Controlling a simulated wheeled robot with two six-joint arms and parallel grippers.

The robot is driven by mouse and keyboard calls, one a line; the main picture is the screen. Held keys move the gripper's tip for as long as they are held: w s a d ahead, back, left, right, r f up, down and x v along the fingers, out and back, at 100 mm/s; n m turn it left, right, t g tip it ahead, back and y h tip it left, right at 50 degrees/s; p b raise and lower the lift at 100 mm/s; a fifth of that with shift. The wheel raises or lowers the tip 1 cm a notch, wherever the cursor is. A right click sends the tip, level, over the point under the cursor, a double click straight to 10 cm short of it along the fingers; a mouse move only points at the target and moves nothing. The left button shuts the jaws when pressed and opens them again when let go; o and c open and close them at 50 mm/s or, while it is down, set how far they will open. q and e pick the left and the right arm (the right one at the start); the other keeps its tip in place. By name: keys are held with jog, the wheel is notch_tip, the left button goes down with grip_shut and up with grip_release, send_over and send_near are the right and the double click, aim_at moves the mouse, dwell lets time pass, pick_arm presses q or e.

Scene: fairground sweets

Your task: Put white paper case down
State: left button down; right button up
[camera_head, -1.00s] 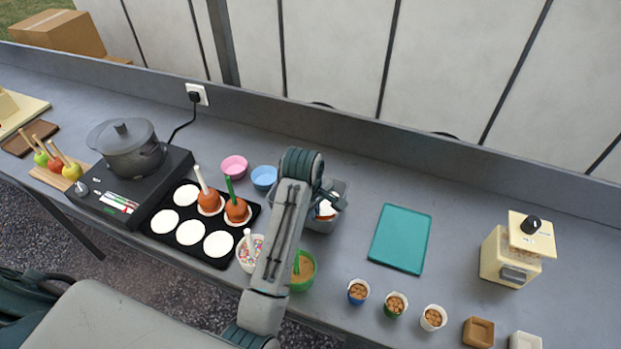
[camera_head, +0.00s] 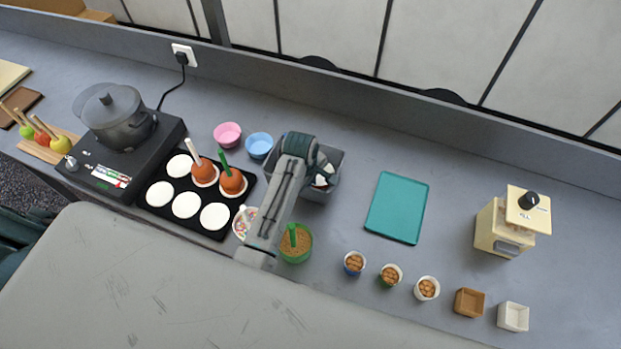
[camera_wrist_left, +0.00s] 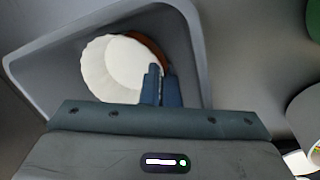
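The white paper case (camera_wrist_left: 112,68) shows large in the left wrist view, round with a pleated rim. It is within the outline of the grey bin (camera_wrist_left: 205,60), next to something brown (camera_wrist_left: 150,42) partly hidden behind it. My left gripper (camera_wrist_left: 160,86) has its two fingers close together at the case's right edge, with a white sliver of rim between them. In the head view my left gripper (camera_head: 324,172) reaches into the grey bin (camera_head: 335,157), and its forearm hides part of the bin. Whether the case touches the bin floor cannot be told. My right gripper is out of view.
A black tray (camera_head: 198,232) with white discs and two toffee apples lies left of the bin. Pink (camera_head: 227,133) and blue (camera_head: 259,144) bowls stand behind. A green bowl (camera_head: 297,256) is in front. The teal mat (camera_head: 398,207) to the right is bare.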

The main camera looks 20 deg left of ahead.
pick_arm(q)
jog(key=shift+f, duration=0.1)
jog(key=shift+s, duration=0.15)
jog(key=c, duration=2)
grip_release()
jog(key=shift+o, duration=0.2)
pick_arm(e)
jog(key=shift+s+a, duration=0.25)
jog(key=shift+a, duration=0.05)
